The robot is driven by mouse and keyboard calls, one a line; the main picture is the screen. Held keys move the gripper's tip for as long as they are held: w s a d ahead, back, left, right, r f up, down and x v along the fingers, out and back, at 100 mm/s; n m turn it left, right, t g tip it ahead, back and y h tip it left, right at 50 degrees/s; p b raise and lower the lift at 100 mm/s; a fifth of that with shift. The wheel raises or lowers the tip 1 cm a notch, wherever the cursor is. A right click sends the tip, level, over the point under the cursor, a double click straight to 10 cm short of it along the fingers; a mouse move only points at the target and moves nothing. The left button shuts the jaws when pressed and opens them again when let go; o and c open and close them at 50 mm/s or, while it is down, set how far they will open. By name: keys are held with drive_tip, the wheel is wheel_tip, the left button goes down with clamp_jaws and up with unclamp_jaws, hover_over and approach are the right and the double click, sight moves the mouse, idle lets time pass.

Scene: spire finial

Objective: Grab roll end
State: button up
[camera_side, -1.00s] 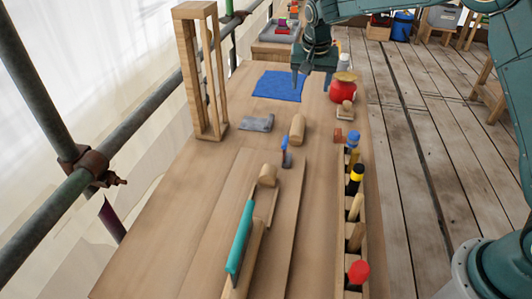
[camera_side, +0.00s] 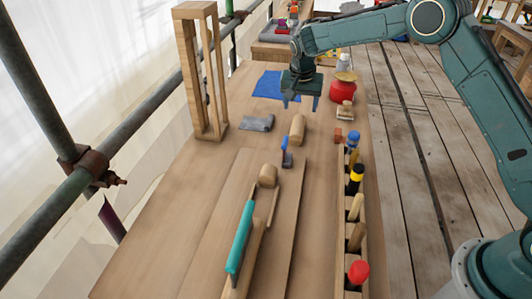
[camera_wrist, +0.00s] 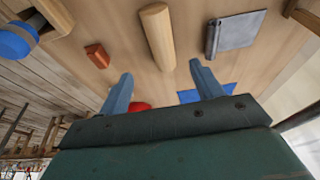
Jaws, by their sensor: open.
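A grey sheet (camera_side: 257,123) lies on the workbench left of a wooden cylinder (camera_side: 297,130). In the wrist view the grey sheet (camera_wrist: 238,32) is at the upper right, with a rolled edge (camera_wrist: 212,38) on its left side. The wooden cylinder (camera_wrist: 158,36) is at top centre there. My gripper (camera_side: 300,103) is open and empty above the bench, behind and to the right of the sheet in the side view. In the wrist view my gripper (camera_wrist: 161,72) has its fingers spread, with the cylinder ahead between them and the sheet beyond the right finger.
A blue cloth (camera_side: 268,84) lies behind the gripper, and a red pot (camera_side: 343,88) stands right. A tall wooden frame (camera_side: 195,70) stands at the bench's left edge. A tool rack (camera_side: 350,235) runs along the right edge. A small reddish block (camera_side: 338,135) sits near the rack.

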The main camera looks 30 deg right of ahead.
hover_over(298, 124)
drive_tip(key=s, duration=0.1)
drive_tip(key=shift+s+a+f, duration=0.1)
drive_tip(key=shift+a+f, duration=0.15)
drive_tip(key=shift+f, duration=0.85)
drive_tip(key=shift+s+a+f, duration=0.1)
drive_tip(key=shift+a+f, duration=0.1)
drive_tip(key=shift+f, duration=0.85)
drive_tip(key=shift+f, duration=0.1)
drive_tip(key=shift+x, duration=2.5)
drive_tip(key=shift+w+a, duration=0.1)
drive_tip(key=shift+a, duration=0.05)
drive_tip(key=shift+c, duration=0.5)
drive_tip(key=c, duration=1)
